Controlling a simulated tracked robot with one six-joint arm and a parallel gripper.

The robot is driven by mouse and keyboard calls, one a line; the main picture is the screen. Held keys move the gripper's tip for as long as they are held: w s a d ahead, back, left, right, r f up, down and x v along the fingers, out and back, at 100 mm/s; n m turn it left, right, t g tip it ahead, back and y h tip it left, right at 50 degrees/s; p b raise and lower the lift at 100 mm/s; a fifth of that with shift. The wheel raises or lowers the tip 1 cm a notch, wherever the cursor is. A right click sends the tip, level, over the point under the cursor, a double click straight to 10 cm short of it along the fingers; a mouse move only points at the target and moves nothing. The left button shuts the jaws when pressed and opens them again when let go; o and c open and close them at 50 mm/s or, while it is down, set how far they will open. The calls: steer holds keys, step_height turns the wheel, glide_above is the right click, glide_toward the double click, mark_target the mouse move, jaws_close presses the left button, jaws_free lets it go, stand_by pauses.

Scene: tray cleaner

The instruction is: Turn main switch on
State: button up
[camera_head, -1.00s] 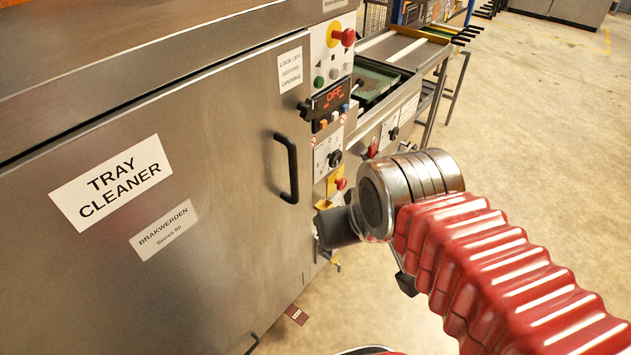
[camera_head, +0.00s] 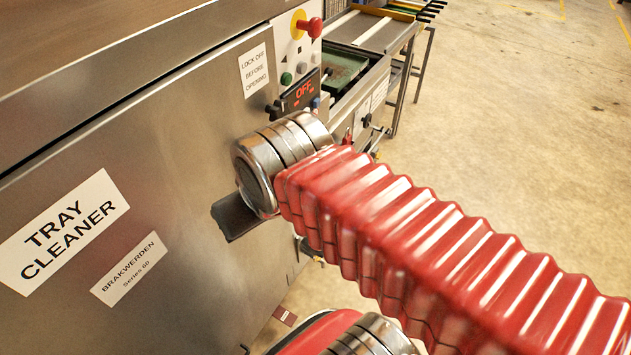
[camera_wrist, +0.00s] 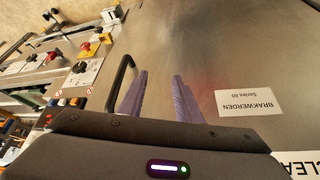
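A red knob (camera_head: 310,27) on a yellow disc tops the control panel of the tray cleaner in the head view. I cannot tell whether this is the main switch. Below it, a black display (camera_head: 302,93) reads OFF in red. The wrist view shows another red knob (camera_wrist: 84,47) on a yellow plate and a black rotary knob (camera_wrist: 80,67) at upper left. My gripper (camera_wrist: 160,76) is open and empty, its fingers apart in front of the steel door. A black door handle (camera_wrist: 122,78) is just left of the fingers there. My arm hides the lower panel in the head view.
The steel door (camera_head: 150,180) carries a TRAY CLEANER label (camera_head: 62,230). A LOCK OFF BEFORE OPENING sign (camera_head: 254,70) is beside the upper knob. A conveyor (camera_head: 370,32) extends behind the panel. The floor at right is free.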

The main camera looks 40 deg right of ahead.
steer(key=shift+o, duration=0.6)
steer(key=shift+o, duration=0.8)
steer(key=o, duration=0.3)
steer(key=shift+w+d+f+m+g, duration=0.3)
steer(key=shift+w+d+f, duration=0.05)
steer(key=shift+d+f, duration=0.1)
steer(key=shift+o, duration=0.5)
steer(key=w+d+f+m+g+y, duration=0.1)
steer(key=w+d+f+m+g, duration=0.2)
steer(key=d+f, duration=0.4)
steer(key=shift+w+d+f+m+g, duration=0.2)
steer(key=shift+f+m+g, duration=0.1)
steer(key=shift+f+m, duration=0.3)
steer(key=w+d+f+m+t+y, duration=0.3)
steer(key=w+d+f+y, duration=0.15)
steer(key=d+f, duration=0.4)
steer(key=w+d+f+m+t+y, duration=0.25)
steer(key=w+d+f+y, duration=0.2)
steer(key=d+f, duration=0.45)
steer(key=s+d+f+m+t+h, duration=0.1)
steer(key=d+f+m+t+h, duration=0.2)
steer(key=d+f+t, duration=0.7)
steer(key=d+f, duration=0.2)
steer(key=d, duration=0.4)
steer(key=shift+s+m+h, duration=0.2)
steer(key=shift+m+h, duration=0.15)
steer(key=shift+h, duration=0.05)
